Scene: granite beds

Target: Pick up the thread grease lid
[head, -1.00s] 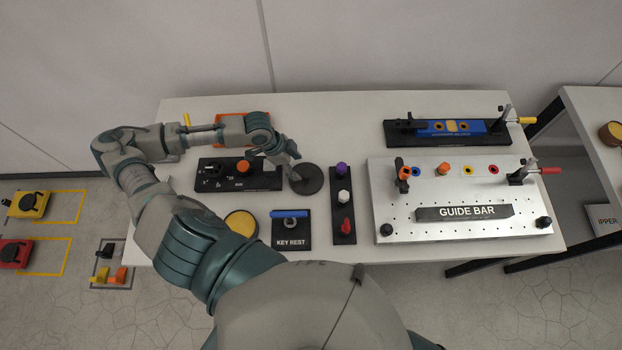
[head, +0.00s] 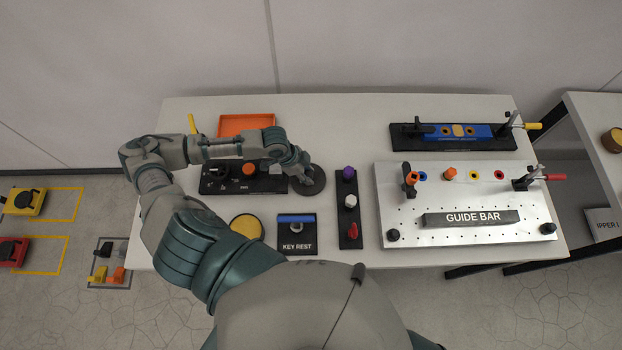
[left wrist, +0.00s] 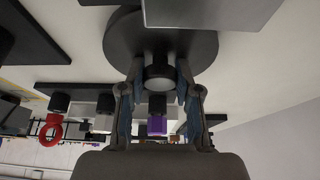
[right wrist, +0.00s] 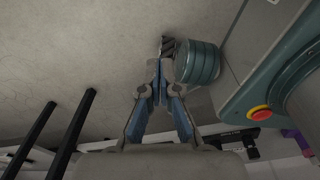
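The thread grease lid appears to be the dark round disc (head: 316,184) on the table, right of the black block with the orange knob. In the left wrist view the disc (left wrist: 120,40) has a short round knob (left wrist: 159,78) in its middle. My left gripper (head: 304,178) is over the disc. In the left wrist view its two fingers (left wrist: 160,72) stand on either side of the knob, apart, with small gaps seeming to show. My right gripper (right wrist: 160,68) is shut and empty, away from the table top; the head view does not show it.
A yellow round item (head: 246,226) and the key rest (head: 297,240) lie nearer me. A black strip with purple, white and red knobs (head: 348,225) stands close right of the disc. The guide bar plate (head: 470,195) fills the right. An orange tray (head: 246,124) is behind my arm.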

